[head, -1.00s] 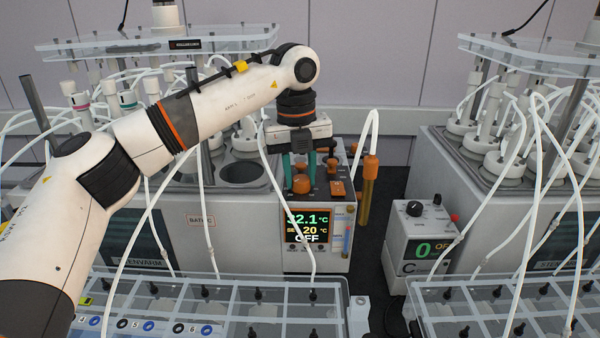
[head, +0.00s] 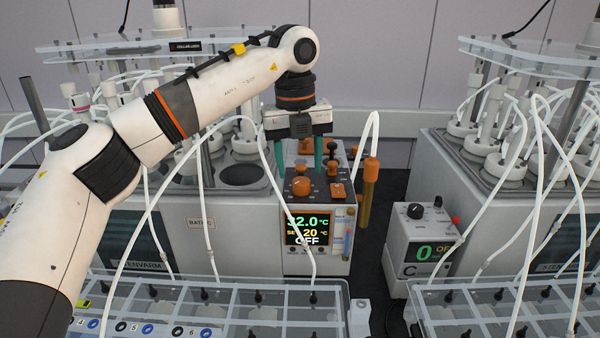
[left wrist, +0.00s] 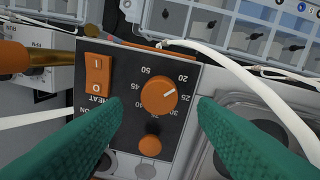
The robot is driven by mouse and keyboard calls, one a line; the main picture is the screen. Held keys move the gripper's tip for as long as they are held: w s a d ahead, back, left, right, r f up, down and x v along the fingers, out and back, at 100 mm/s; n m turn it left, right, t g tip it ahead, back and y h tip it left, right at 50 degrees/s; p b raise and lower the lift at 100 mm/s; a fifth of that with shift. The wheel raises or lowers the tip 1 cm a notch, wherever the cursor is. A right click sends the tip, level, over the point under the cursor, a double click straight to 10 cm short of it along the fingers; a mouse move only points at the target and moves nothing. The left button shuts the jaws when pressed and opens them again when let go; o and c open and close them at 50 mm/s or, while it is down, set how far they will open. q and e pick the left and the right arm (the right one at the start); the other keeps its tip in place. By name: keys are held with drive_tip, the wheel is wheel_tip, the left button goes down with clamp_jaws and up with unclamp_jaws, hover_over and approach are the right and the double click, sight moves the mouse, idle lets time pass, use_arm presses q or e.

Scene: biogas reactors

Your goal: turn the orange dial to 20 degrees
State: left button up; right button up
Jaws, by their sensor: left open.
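The orange dial (head: 302,186) is on the top front of the heater unit, and it also shows in the left wrist view (left wrist: 158,96). Its white mark points between the printed 20 and 25; I cannot tell the exact angle. The screen (head: 307,228) reads 32.0 °C, SET 20 °C and OFF. My left gripper (head: 300,173) is open and empty above the panel. Its green fingers stand wide apart on either side of the dial and appear clear of it in the left wrist view. My right gripper is not in view.
An orange rocker switch (left wrist: 97,75) and a smaller orange knob (left wrist: 150,145) sit near the dial. An orange-capped tube (head: 370,180) stands right of the unit. White hoses cross in front. A grey control box (head: 420,235) is further right.

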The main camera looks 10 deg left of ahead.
sight(297, 180)
use_arm(q)
wheel_tip(297, 180, up, 9)
drive_tip(key=shift+a+r, duration=0.15)
drive_tip(key=shift+a, duration=0.05)
drive_tip(key=shift+s, duration=0.1)
